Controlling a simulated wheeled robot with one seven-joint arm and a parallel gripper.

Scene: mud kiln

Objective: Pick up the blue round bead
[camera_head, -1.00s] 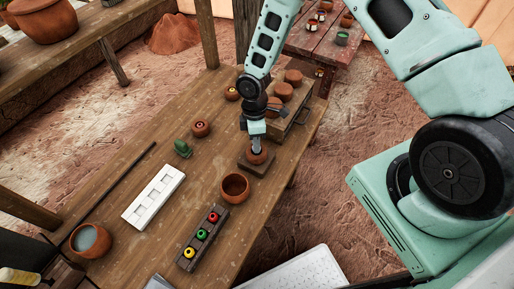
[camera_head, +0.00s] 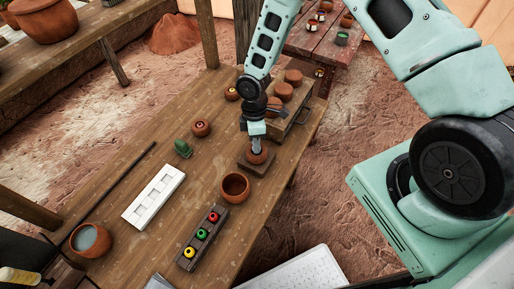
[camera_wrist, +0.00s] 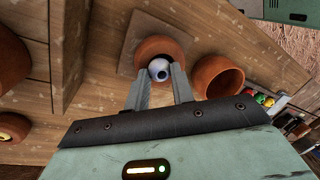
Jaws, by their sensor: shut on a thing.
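The blue round bead (camera_wrist: 158,69) shows in the wrist view as a pale bluish ball with a dark hole, between my fingertips at the mouth of a small clay bowl (camera_wrist: 152,47). My gripper (camera_wrist: 160,75) is shut on it. In the head view my gripper (camera_head: 256,150) points down into the same clay bowl (camera_head: 257,157), which stands on a square wooden block (camera_head: 246,168). The bead is hidden there by the fingers and bowl.
An empty clay bowl (camera_head: 235,187) stands close by, in front of the block. A dark rack (camera_head: 186,263) holds red, green and yellow beads.

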